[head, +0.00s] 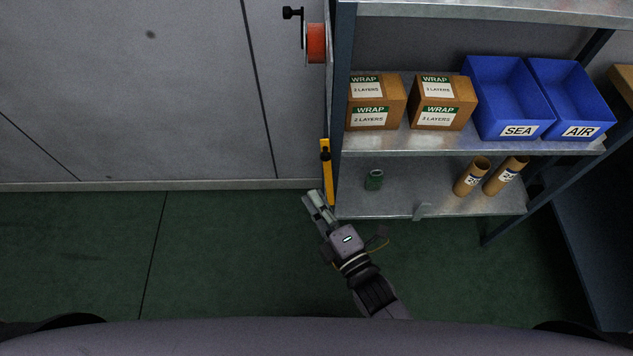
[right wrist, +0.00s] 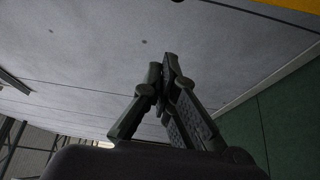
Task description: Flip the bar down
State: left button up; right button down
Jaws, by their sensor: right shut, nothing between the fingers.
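A yellow bar (head: 327,178) with a black piece near its upper end sits along the left side of the shelf unit, beside its blue-grey post. It runs nearly straight up and down in the head view. A yellow strip, likely the same bar (right wrist: 292,5), crosses the top right corner of the right wrist view. My right gripper (head: 313,197) is just left of the bar's lower end, its fingers closed together and empty. The closed fingers also show in the right wrist view (right wrist: 168,65). I cannot tell whether the gripper touches the bar. My left gripper is not in view.
A red spool (head: 316,43) is mounted above the bar. The shelf (head: 400,145) holds two wrap boxes (head: 443,104) and blue SEA (head: 507,97) and AIR bins. The green floor (head: 220,255) at left is clear.

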pick_arm(q)
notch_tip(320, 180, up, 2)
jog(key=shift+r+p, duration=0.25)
jog(key=shift+p, duration=0.9)
pick_arm(e)
jog(key=w, duration=0.8)
jog(key=shift+w+a, duration=0.35)
jog(key=shift+d, duration=0.15)
